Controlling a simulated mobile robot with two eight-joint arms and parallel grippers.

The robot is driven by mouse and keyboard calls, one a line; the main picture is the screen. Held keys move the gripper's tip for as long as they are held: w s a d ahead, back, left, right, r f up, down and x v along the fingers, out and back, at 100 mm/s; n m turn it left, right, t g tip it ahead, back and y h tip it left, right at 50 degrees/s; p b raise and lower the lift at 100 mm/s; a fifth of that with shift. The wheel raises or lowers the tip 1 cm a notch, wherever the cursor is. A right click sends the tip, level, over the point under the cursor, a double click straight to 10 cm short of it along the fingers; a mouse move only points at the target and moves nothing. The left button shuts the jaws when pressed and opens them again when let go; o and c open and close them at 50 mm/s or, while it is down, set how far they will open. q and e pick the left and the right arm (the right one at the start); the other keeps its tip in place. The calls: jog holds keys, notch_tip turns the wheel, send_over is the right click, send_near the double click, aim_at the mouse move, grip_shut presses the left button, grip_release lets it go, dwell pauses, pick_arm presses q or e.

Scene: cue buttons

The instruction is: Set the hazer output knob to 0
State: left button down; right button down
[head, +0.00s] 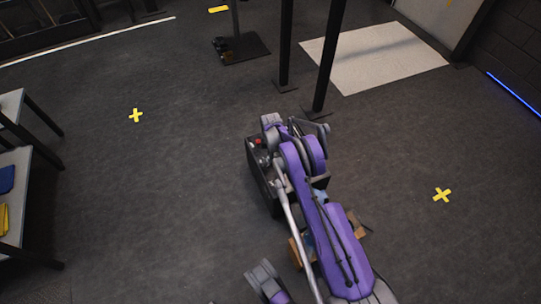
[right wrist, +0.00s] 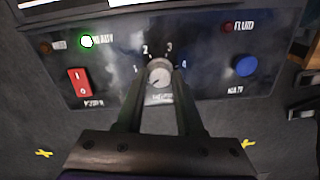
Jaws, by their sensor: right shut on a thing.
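The hazer is a dark box (head: 261,178) on the floor in the head view, partly covered by my right arm. In the right wrist view its panel (right wrist: 112,62) carries a round grey output knob (right wrist: 160,70) with the figures 1, 2, 3 and 4 around it. My right gripper (right wrist: 160,78) is shut on the knob, one finger on each side. A mark on the knob seems to point to the lower left; a 0 cannot be made out. A grey and purple part of mine shows at the bottom of the head view; my left gripper's jaws cannot be made out.
The panel also has a red rocker switch (right wrist: 78,82), a lit green lamp (right wrist: 87,41), a dark red fluid lamp (right wrist: 227,27) and a blue button (right wrist: 246,66). Black posts (head: 326,58) stand behind the hazer. Tables (head: 22,190) stand at the left; the floor between is clear.

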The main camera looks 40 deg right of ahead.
jog(key=shift+n, duration=1)
jog(key=c, duration=0.5)
grip_release()
jog(key=shift+c, duration=0.2)
notch_tip(320, 180, up, 11)
jog(key=p, duration=0.2)
jog(key=shift+p, duration=0.35)
